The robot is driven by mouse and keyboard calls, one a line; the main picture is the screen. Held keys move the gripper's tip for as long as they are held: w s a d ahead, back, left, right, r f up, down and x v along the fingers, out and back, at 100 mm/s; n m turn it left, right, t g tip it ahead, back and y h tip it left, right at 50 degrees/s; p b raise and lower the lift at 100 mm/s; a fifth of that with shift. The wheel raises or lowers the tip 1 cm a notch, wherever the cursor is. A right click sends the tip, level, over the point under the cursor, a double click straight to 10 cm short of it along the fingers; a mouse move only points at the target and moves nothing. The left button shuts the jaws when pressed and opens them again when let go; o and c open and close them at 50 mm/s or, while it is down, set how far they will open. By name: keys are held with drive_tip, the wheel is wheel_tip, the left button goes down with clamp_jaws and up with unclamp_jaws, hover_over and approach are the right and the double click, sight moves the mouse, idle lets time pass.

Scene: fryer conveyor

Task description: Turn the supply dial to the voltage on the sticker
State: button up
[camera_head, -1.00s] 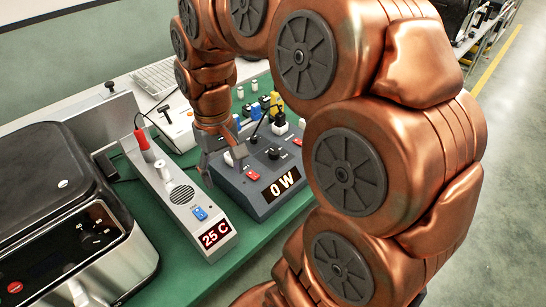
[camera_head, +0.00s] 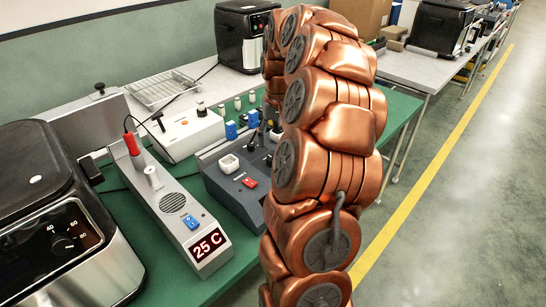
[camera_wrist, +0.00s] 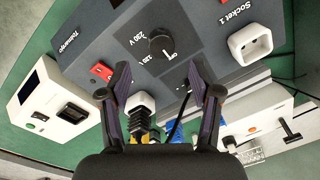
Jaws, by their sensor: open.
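The supply is a dark grey box (camera_head: 222,187) on the bench, partly hidden behind my arm in the head view. In the wrist view its panel (camera_wrist: 205,35) appears upside down. It has a round black dial (camera_wrist: 162,47), with 230 V, 120 V and apparently OFF printed around it. I cannot tell for certain which mark the dial points at. My gripper (camera_wrist: 158,68) is open, its two fingers apart on either side of the dial's near side, not visibly touching it. My arm hides the gripper in the head view. I cannot make out a voltage sticker.
A red switch (camera_wrist: 102,72) and a white socket (camera_wrist: 250,43) flank the dial. Plugs stand between the fingers and my wrist. A grey unit reading 25 C (camera_head: 190,225) and a fryer (camera_head: 75,240) are to the left; a white box (camera_head: 185,130) stands behind.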

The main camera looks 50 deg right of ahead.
sight(273, 157)
drive_tip(key=shift+w+a+f+p, duration=0.1)
drive_tip(key=shift+f+p, duration=0.25)
drive_tip(key=shift+f, duration=1.3)
drive_tip(key=shift+a+f+p, duration=0.1)
drive_tip(key=shift+f+p, duration=0.2)
drive_tip(key=shift+f, duration=1.3)
drive_tip(key=shift+c, duration=0.3)
drive_tip(key=c, duration=1.1)
